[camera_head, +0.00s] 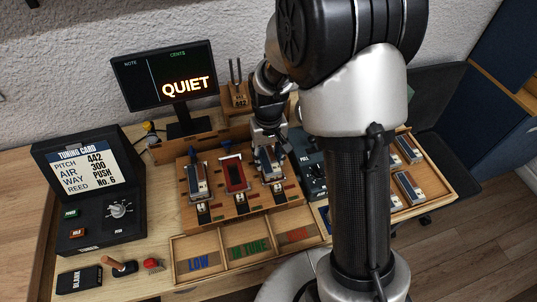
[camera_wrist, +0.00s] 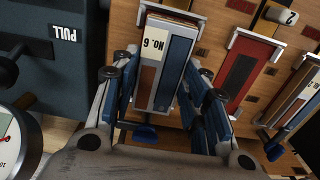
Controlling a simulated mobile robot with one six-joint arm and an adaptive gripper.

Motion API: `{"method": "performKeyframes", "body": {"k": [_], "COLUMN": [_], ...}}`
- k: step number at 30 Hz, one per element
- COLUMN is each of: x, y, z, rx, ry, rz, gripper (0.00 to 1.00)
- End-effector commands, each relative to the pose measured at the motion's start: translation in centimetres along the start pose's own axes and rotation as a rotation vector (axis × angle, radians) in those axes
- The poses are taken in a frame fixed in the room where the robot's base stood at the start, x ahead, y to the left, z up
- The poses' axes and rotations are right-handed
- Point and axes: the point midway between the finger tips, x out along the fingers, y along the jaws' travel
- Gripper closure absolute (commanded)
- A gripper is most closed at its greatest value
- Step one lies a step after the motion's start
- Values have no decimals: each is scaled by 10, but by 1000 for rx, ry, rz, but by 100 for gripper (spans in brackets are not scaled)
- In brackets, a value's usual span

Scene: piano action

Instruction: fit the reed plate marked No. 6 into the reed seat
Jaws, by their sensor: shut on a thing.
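The reed plate marked No. 6 (camera_wrist: 172,68) lies between the blue-padded fingers of my gripper (camera_wrist: 160,95) in the wrist view, with its label upside down. My gripper is shut on it by its sides. In the head view, my gripper (camera_head: 270,146) is over the right-hand place of the wooden block, where the plate (camera_head: 267,163) shows partly below it. I cannot tell whether the plate is lifted or resting there. The red-floored reed seat (camera_head: 234,175) in the middle of the block is empty; it also shows in the wrist view (camera_wrist: 243,78).
Another reed plate (camera_head: 196,182) sits at the block's left. The monitor (camera_head: 165,75) reads QUIET. A dark PULL box (camera_head: 312,178) stands right of the block. Sorting trays (camera_head: 198,264) lie in front.

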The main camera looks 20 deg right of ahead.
Motion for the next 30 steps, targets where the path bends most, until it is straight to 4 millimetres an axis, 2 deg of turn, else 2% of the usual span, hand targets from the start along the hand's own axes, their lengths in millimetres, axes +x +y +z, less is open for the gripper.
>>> {"method": "performKeyframes", "body": {"k": [29, 30], "x": [4, 4], "y": [0, 0], "z": [0, 0], "rx": [0, 0], "ry": [0, 0], "rz": [0, 0], "gripper": [85, 56]}}
